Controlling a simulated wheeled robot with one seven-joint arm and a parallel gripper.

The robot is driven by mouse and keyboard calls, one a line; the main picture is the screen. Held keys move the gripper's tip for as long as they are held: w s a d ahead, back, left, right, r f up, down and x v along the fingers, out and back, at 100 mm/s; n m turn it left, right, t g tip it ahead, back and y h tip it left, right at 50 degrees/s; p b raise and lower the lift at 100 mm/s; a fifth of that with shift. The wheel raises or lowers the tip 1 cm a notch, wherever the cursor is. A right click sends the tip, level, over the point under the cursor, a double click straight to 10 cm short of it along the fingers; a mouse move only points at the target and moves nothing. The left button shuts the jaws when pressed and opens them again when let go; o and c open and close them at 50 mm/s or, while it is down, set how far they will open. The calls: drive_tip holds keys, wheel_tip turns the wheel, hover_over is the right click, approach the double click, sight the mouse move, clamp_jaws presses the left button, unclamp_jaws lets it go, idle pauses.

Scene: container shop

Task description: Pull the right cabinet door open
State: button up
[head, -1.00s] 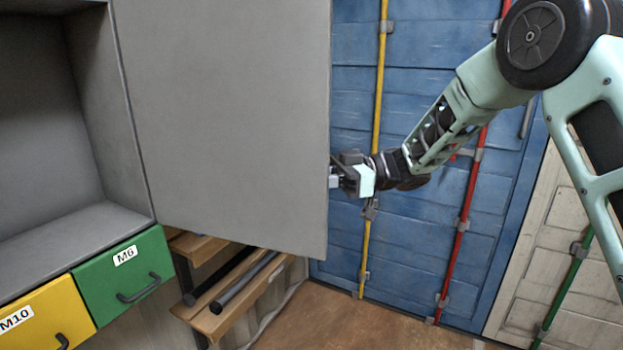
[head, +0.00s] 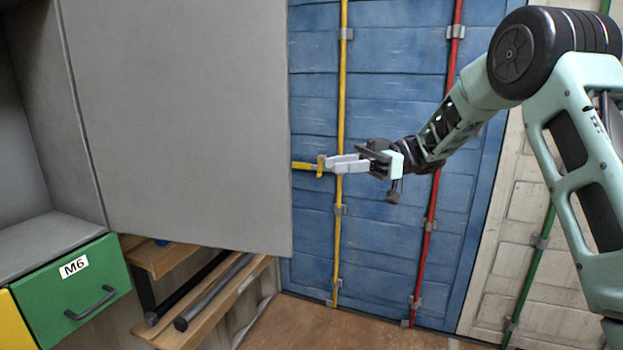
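The right cabinet door (head: 180,120) is a plain grey panel in the head view. It stands swung out from the grey cabinet (head: 50,238), with its free edge on the right. No handle shows on the face I see. My gripper (head: 328,165) is to the right of that free edge, with a visible gap between them, and its light grey fingers point left. The fingers lie close together in this view, and I cannot tell whether they are parted. Nothing shows held in them. The far face of the door is hidden.
A green drawer labelled M6 (head: 70,285) is below the cabinet at left. Wooden shelves (head: 215,298) with dark bars stand below the door. A blue container wall (head: 390,90) with a yellow rod (head: 342,90), its yellow lever (head: 303,166) and a red rod (head: 430,215) is behind my gripper.

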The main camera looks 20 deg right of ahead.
drive_tip(key=d, duration=0.3)
drive_tip(key=shift+w+d+b, duration=0.15)
drive_tip(key=shift+d+b, duration=0.15)
drive_tip(key=shift+d, duration=0.05)
